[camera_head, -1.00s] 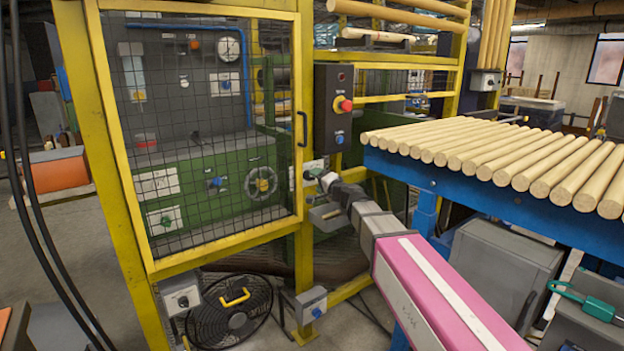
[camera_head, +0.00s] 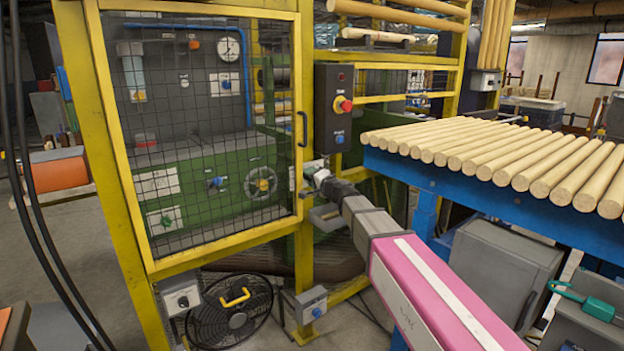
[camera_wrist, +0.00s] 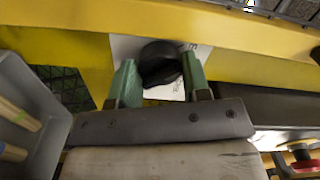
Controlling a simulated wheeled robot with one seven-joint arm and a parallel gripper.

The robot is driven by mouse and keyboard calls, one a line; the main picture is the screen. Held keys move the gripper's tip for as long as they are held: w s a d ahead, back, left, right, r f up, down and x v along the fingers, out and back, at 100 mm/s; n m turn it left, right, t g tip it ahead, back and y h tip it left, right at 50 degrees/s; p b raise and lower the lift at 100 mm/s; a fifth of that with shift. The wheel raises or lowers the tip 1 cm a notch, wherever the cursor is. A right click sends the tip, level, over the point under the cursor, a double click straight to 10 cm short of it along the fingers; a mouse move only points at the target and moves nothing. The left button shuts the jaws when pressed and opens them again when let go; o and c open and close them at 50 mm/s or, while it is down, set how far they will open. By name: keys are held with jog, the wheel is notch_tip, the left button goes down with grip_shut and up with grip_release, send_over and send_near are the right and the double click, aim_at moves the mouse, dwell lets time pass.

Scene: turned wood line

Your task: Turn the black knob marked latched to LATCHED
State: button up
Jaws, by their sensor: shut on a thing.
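The black knob (camera_wrist: 160,66) sits on a white plate (camera_wrist: 125,50) fixed to the yellow post, seen in the wrist view. My gripper (camera_wrist: 157,78) has its green fingers on either side of the knob and is shut on it. The plate's print is mostly hidden, so I cannot read the knob's setting. In the head view my gripper (camera_head: 312,176) is at the post beside the caged door, and the knob is hidden behind it.
The mesh door (camera_head: 215,130) with a black handle is just left of my gripper. A control box (camera_head: 338,105) with a red button is above. A blue table (camera_head: 480,200) bearing wooden rods is to the right. A grey tray (camera_wrist: 30,115) is close at left in the wrist view.

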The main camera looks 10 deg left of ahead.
jog(key=shift+m, duration=0.3)
jog(key=m, duration=0.3)
jog(key=shift+m, duration=2.5)
jog(key=o, duration=0.9)
